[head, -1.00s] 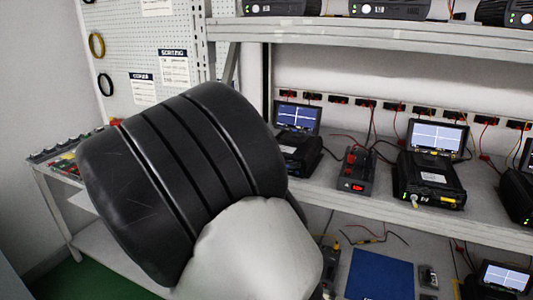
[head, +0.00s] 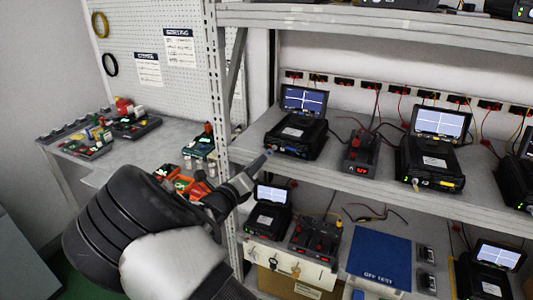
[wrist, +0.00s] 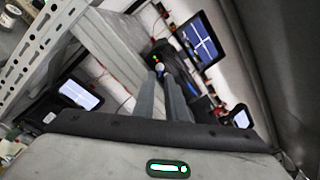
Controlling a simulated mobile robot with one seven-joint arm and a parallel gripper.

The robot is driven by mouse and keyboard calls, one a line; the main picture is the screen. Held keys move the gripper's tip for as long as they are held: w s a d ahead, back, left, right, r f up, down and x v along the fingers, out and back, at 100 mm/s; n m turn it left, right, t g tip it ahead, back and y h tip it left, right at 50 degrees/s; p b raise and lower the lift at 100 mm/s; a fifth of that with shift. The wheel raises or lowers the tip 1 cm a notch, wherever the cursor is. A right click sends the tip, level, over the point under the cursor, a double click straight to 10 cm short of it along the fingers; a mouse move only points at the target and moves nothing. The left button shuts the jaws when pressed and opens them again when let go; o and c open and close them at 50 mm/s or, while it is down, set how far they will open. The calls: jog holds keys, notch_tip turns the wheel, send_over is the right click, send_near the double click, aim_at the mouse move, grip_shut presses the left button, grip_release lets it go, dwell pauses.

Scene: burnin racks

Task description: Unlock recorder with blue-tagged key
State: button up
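My gripper (head: 266,156) reaches over the middle shelf's front edge, toward the left-hand recorder (head: 299,133), a black box with a lit screen on top. A small blue patch (head: 293,151), perhaps the blue tag, shows low on its front; no key shaft can be made out. In the wrist view my two fingers (wrist: 161,78) point at this recorder (wrist: 172,60), with a narrow gap between them and nothing clearly held. A blue patch (wrist: 191,84) shows right of the fingertips there. Whether the fingers touch anything is unclear.
A red-lit power unit (head: 361,153) and another recorder (head: 435,160) with a yellow tag stand to the right. A perforated rack post (head: 222,110) rises left of my gripper. Below are keys on a white strip (head: 290,266) and a blue mat (head: 379,258).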

aim_at(273, 147)
jog(key=x, duration=0.6)
jog(key=shift+w+d, duration=0.1)
jog(key=shift+w, duration=0.1)
jog(key=shift+c, duration=0.2)
grip_shut()
